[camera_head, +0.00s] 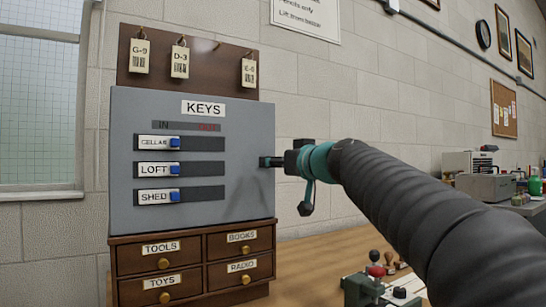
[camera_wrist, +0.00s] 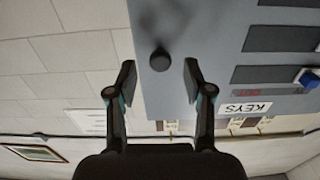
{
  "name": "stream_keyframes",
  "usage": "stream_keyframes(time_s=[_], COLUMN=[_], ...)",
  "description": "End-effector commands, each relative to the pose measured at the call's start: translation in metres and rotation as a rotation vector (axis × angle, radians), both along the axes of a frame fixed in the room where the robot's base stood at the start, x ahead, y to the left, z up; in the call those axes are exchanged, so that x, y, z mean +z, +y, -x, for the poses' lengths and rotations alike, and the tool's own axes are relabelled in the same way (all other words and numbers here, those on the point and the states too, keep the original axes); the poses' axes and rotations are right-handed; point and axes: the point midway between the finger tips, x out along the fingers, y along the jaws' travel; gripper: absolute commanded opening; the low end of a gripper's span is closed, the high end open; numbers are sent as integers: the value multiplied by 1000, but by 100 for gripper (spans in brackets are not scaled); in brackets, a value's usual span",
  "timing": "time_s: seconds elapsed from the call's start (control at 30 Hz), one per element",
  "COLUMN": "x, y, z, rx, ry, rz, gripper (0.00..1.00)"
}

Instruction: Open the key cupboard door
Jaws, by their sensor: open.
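The key cupboard (camera_head: 240,180) is a grey box with a KEYS label on its front, standing on a small wooden drawer unit. Its door (camera_wrist: 215,30) looks shut. A dark round knob (camera_wrist: 160,60) sits near the door's edge in the wrist view. My gripper (camera_wrist: 159,78) is open, with one finger on each side of the knob's line and the knob just beyond the fingertips. I cannot tell whether they touch it. In the head view my gripper (camera_head: 275,161) is at the cupboard's right edge, and the knob is hidden there.
The drawer unit (camera_head: 195,280) has labelled drawers with brass knobs. Key tags hang on a brown board (camera_head: 210,60) above the cupboard. Stamps (camera_head: 376,272) stand on the wooden table below my arm. Bare wall lies right of the cupboard.

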Motion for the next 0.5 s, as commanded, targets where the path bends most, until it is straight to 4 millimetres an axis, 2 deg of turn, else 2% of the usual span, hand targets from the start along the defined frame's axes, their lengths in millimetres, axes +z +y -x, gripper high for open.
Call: stream_keyframes(time_s=[0.2,0.5], x=[1,0], y=[12,15], z=[-18,-21], rx=[0,0], ry=[1,0], rz=[1,0], gripper=[51,51])
